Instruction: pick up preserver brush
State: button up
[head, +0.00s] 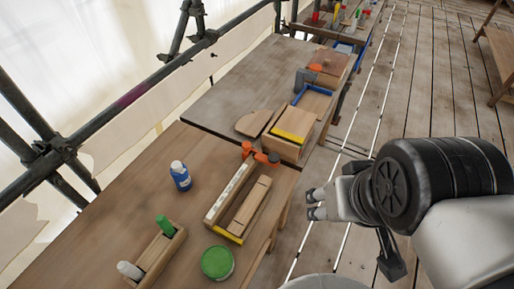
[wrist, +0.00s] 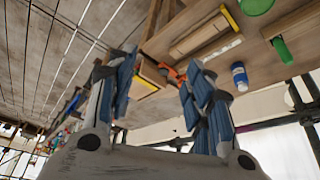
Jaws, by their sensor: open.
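No brush bristles show, so I cannot tell for certain which thing is the preserver brush. A green handle-like piece (head: 166,226) stands up from a narrow wooden holder (head: 154,258) on the near table; it also shows in the wrist view (wrist: 282,50). A pale grey handle-like piece (head: 130,271) is at the holder's near end. A green round tin (head: 217,262) stands right of the holder. My gripper (head: 314,203) is open and empty, over the deck to the right of the table and apart from everything. Its fingers (wrist: 160,88) are spread in the wrist view.
A blue bottle (head: 180,177), an orange clamp (head: 260,155) and a wooden tray with a yellow edge (head: 229,236) are on the near table (head: 120,190). A second table (head: 230,92) holds wooden boxes. Scaffold poles run along the left. The plank deck (head: 365,100) is open.

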aim_at(163, 222)
jog(key=u, duration=1.65)
